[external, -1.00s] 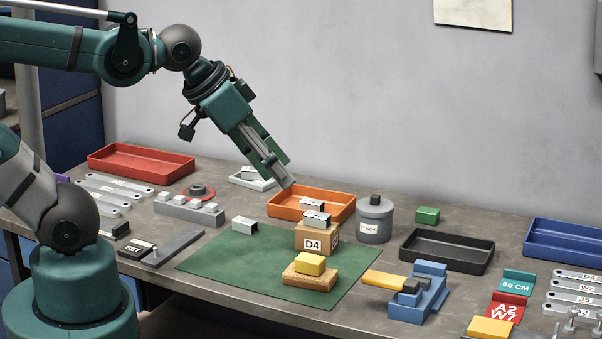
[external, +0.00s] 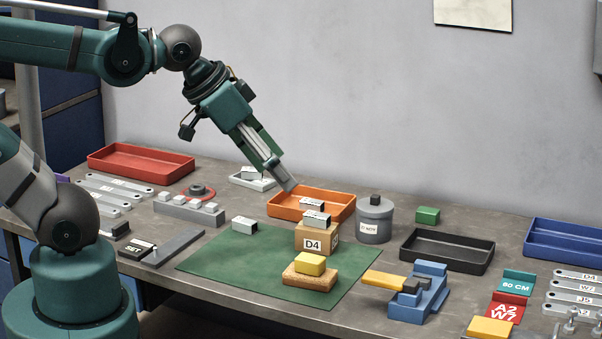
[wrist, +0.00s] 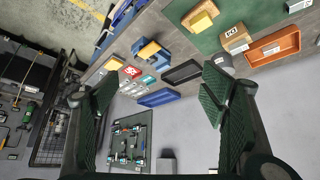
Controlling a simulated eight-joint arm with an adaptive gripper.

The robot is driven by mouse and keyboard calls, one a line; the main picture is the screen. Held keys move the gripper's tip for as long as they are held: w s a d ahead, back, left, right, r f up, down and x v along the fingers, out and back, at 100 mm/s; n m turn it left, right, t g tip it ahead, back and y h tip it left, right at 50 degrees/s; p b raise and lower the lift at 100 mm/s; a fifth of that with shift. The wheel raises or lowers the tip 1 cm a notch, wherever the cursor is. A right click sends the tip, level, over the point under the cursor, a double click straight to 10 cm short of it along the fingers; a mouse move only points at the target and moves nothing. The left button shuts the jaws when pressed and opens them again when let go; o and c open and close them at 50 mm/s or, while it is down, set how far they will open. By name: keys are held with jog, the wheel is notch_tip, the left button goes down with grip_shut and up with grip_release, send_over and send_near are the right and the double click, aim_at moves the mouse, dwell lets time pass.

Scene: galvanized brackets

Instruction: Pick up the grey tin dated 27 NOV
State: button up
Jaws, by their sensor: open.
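The grey tin (external: 374,218) is a round can with a dark knob on its lid and a pale label. The label ends in NOV, and its number is too small to read surely. It stands upright on the bench, right of the orange tray. In the wrist view the tin (wrist: 223,61) is partly visible near the right finger. My gripper (external: 289,187) is above the left end of the orange tray, left of the tin and higher than it. In the wrist view its fingers (wrist: 160,78) are wide apart with nothing between them.
The orange tray (external: 283,211) and the D4 box (external: 312,243), with a metal bracket on top, stand left of the tin. A black tray (external: 447,263) and a green block (external: 428,215) are to its right. Bare bench lies between.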

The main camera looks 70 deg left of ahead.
jog(key=n+g+h, duration=0.2)
jog(key=n+g, duration=0.1)
jog(key=n, duration=1.8)
send_over(368, 202)
jog(key=s+d, duration=0.5)
jog(key=d, duration=0.4)
notch_tip(368, 202, down, 11)
jog(key=w+a+f+n, duration=0.1)
jog(key=a+f+n, duration=0.1)
jog(key=a+f, duration=0.1)
jog(key=w+a+f+n, duration=0.1)
jog(key=a+f+n, duration=0.1)
jog(key=a+f, duration=0.1)
jog(key=w+a+f+n+g+h, duration=0.1)
jog(key=a+f+n, duration=0.1)
jog(key=a+f, duration=0.1)
jog(key=shift+w+a+f, duration=0.15)
jog(key=shift+w+f, duration=0.25)
jog(key=shift+f, duration=0.2)
jog(key=shift+w+a+f, duration=0.1)
jog(key=shift+a+f, duration=0.25)
jog(key=shift+f, duration=0.05)
